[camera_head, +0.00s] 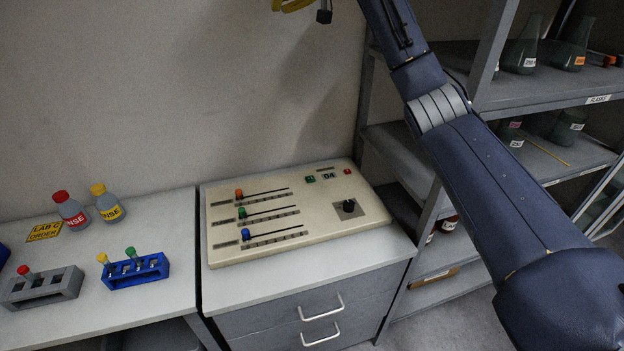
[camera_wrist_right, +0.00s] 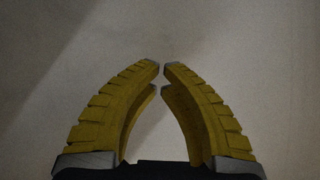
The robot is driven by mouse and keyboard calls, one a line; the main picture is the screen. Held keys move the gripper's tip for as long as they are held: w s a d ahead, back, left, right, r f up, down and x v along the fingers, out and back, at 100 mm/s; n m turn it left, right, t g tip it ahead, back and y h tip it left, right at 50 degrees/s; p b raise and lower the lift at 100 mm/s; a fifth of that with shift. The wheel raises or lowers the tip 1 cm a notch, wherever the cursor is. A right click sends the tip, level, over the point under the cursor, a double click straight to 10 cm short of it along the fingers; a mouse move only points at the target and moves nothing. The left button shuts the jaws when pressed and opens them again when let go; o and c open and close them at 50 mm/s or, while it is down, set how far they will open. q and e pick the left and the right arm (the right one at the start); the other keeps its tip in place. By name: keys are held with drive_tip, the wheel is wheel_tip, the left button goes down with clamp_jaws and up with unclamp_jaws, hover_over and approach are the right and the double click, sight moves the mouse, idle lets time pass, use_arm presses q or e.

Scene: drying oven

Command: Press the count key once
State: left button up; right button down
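The beige control panel (camera_head: 330,232) sits on a drawer cabinet. It has a small display (camera_head: 329,176) reading 04, with a green key (camera_head: 310,179) on its left and a red key (camera_head: 347,171) on its right. No label is legible to tell which is the count key. My right arm rises from the lower right, and its yellow gripper (camera_head: 290,4) is partly cut off at the top edge, high above the panel and away from it. In the right wrist view the gripper's fingertips (camera_wrist_right: 161,66) nearly meet, with nothing between them. My left gripper is not in view.
Left stand two bottles (camera_head: 73,212), a grey rack (camera_head: 42,288) and a blue rack (camera_head: 137,273). A flask shelf (camera_head: 540,90) stands right. A wall is behind.

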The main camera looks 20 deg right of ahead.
drive_tip(key=w+d+f+m+g+h, duration=0.1)
drive_tip(key=d+f+m, duration=0.2)
drive_tip(key=f, duration=0.7)
drive_tip(key=w+d+f+m+g+h, duration=0.1)
drive_tip(key=w+d+f+m+h, duration=0.15)
drive_tip(key=f, duration=0.75)
drive_tip(key=m+g+h, duration=0.1)
drive_tip(key=m, duration=0.4)
hover_over(309, 177)
wheel_tip(309, 177, down, 21)
drive_tip(key=shift+w, duration=0.45)
drive_tip(key=shift+d, duration=0.1)
drive_tip(key=shift+f, duration=4.35)
drive_tip(key=shift+f, duration=0.95)
drive_tip(key=shift+r, duration=0.95)
